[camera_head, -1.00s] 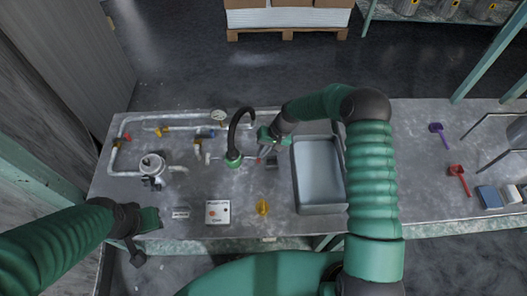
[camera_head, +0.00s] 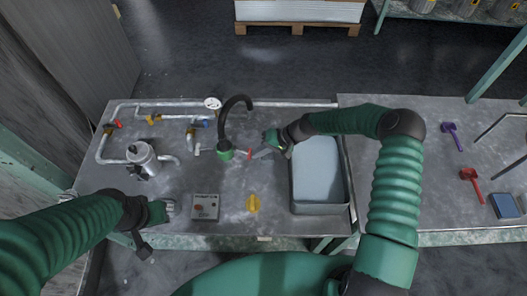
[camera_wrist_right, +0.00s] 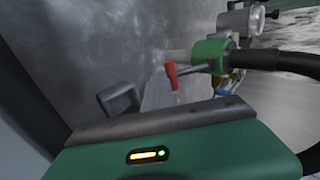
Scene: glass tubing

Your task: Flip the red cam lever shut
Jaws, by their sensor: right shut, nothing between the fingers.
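The red cam lever (camera_head: 249,154) is small and sits just right of the green coupling (camera_head: 225,150) at the end of the black hose (camera_head: 235,104). In the right wrist view the lever (camera_wrist_right: 171,76) sticks out from the line beside the green coupling (camera_wrist_right: 211,54); I cannot tell how far it is turned. My right gripper (camera_head: 264,150) is shut and empty, low over the bench, a little right of the lever. Contact with the lever cannot be made out. My left gripper (camera_head: 164,211) is over the bench's front left, away from the lever; its jaw opening is unclear.
A grey sink basin (camera_head: 319,207) lies right of my right gripper. White pipes with valves (camera_head: 152,119) run along the back left. A control box (camera_head: 205,207) and a yellow object (camera_head: 253,203) are at the front. Purple (camera_head: 452,136) and red (camera_head: 470,180) tools lie far right.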

